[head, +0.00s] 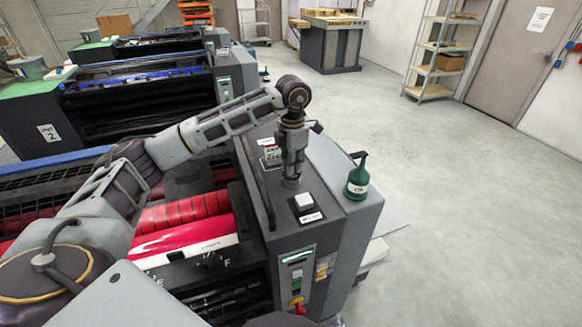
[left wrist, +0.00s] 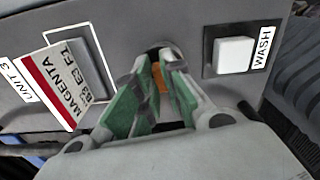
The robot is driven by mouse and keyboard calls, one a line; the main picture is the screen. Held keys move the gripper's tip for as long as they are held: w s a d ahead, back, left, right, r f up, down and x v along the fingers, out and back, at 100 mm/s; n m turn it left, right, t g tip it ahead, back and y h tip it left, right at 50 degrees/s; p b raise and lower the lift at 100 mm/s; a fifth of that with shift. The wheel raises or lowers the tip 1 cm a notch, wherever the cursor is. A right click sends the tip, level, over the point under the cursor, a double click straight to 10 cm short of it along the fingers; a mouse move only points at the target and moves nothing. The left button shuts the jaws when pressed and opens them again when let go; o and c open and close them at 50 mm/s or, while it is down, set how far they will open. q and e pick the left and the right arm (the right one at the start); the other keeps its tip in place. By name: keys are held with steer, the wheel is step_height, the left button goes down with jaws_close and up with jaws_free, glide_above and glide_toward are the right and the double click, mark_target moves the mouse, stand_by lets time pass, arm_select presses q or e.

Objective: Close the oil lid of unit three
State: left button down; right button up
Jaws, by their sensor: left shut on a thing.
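My left gripper (head: 291,178) points down at the grey top of the near ink unit (head: 325,185). In the left wrist view its green-padded fingers (left wrist: 162,60) come together at a dark round opening in that top. A small orange-brown part (left wrist: 159,78) shows between the fingers, which are shut on it. It may be the oil lid, but the fingers hide most of it and I cannot tell how far the lid stands open. The label "UNIT 3" (left wrist: 32,80) is beside the opening. My right gripper is not in view.
A white button (left wrist: 235,54) marked WASH and a magenta card (left wrist: 66,90) flank the opening. A green oil can (head: 357,180) stands on the unit's right side. A dark handrail (head: 256,187) runs along the left. Open floor lies to the right.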

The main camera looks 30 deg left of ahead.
arm_select(q)
steer(key=shift+d+m, duration=0.1)
steer(key=shift+m, duration=0.4)
steer(key=shift+s+d+r+m+b, duration=0.1)
steer(key=shift+m+b, duration=0.2)
steer(key=shift+m, duration=0.1)
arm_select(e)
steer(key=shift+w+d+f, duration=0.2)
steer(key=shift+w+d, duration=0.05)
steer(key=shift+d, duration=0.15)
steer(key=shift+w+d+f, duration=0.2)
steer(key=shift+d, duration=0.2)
arm_select(q)
steer(key=c, duration=1.5)
jaws_free()
steer(key=shift+c, duration=0.2)
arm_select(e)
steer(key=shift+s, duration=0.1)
arm_select(q)
steer(key=shift+r, duration=5.9)
